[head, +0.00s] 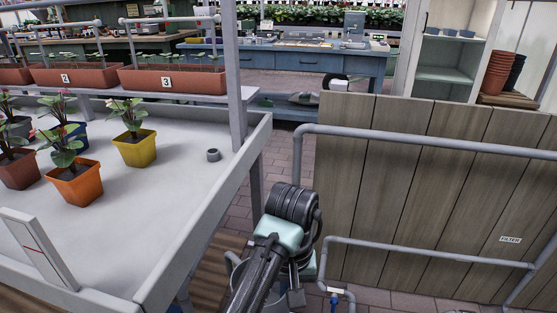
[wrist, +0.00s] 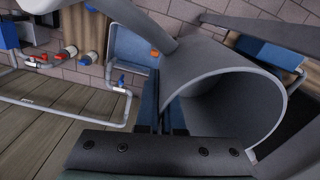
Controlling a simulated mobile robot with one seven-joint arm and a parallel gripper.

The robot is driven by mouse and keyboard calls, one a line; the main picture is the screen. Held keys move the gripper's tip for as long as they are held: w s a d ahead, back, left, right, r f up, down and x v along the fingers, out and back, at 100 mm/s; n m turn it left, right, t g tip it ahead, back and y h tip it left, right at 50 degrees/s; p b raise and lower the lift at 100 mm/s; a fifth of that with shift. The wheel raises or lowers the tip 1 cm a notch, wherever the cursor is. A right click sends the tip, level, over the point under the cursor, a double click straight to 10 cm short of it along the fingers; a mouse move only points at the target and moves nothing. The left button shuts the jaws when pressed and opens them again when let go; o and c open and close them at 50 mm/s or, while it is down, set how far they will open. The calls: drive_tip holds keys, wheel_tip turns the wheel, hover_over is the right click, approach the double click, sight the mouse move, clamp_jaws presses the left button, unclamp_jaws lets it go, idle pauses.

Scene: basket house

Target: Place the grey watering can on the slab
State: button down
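The grey watering can (wrist: 190,78) fills the middle and right of the wrist view, its round open mouth facing the camera and a grey bar running off its upper left. My gripper (wrist: 160,112) has its dark fingers close together at the near side of the can, and they look shut on it; the exact contact is hidden. In the head view my gripper (head: 292,268) points down and away beside the table, and part of the can (head: 240,272) shows under my arm. I cannot pick out the slab for certain.
A white-topped table (head: 190,185) with several potted plants and a small grey ring (head: 213,155) stands at left. A wood-panelled partition (head: 420,195) with grey pipes (head: 430,255) is close on the right. A narrow brick floor (head: 240,195) runs between them toward a blue workbench (head: 290,65).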

drive_tip(key=s+d+r+p, duration=0.2)
drive_tip(key=r+p, duration=0.5)
drive_tip(key=p, duration=0.3)
drive_tip(key=s+d+r+p, duration=0.1)
drive_tip(key=s+r+p, duration=0.2)
drive_tip(key=r+p, duration=0.5)
drive_tip(key=s+a+r+p, duration=0.5)
drive_tip(key=s+p, duration=0.3)
drive_tip(key=p, duration=0.7)
drive_tip(key=shift+r, duration=0.45)
